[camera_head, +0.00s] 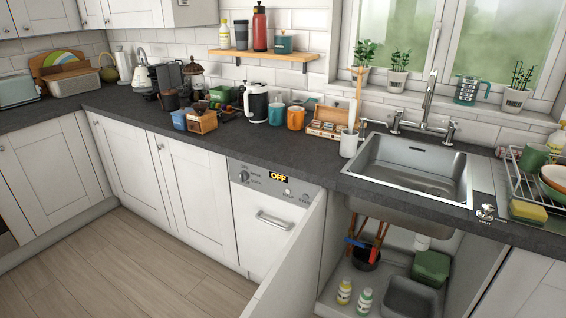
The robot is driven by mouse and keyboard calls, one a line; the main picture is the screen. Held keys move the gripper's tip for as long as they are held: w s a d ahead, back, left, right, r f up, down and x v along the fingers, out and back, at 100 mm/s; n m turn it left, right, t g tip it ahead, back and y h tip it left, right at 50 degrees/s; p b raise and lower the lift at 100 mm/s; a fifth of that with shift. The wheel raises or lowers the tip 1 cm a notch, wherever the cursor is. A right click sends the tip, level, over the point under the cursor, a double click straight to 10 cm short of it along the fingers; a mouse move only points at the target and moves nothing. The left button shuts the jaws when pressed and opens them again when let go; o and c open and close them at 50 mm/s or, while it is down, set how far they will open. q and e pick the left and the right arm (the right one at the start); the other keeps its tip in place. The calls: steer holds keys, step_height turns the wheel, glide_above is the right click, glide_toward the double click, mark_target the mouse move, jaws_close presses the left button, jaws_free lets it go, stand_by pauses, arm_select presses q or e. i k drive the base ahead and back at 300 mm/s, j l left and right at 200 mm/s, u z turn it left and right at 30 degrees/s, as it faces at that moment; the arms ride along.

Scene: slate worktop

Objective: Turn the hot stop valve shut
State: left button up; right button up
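The cupboard under the sink (402,168) is open. Inside, slim orange-red pipes (382,229) run down below the basin, with a blue part (354,242) on the left and a small red part beside it. These look like the stop valves, but they are too small to tell which is hot or how the handles are turned. A dark bucket (366,260) stands just below and partly behind them. Neither of my grippers is in view.
The open white cupboard door (292,262) stands out to the left of the opening. On the cupboard floor are two bottles (344,291), a green box (430,268) and a grey tub (411,298). The dishwasher (270,215) reads OFF. The wooden floor (130,270) at left is clear.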

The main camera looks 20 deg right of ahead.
mark_target(374, 249)
steer(key=z, duration=1.3)
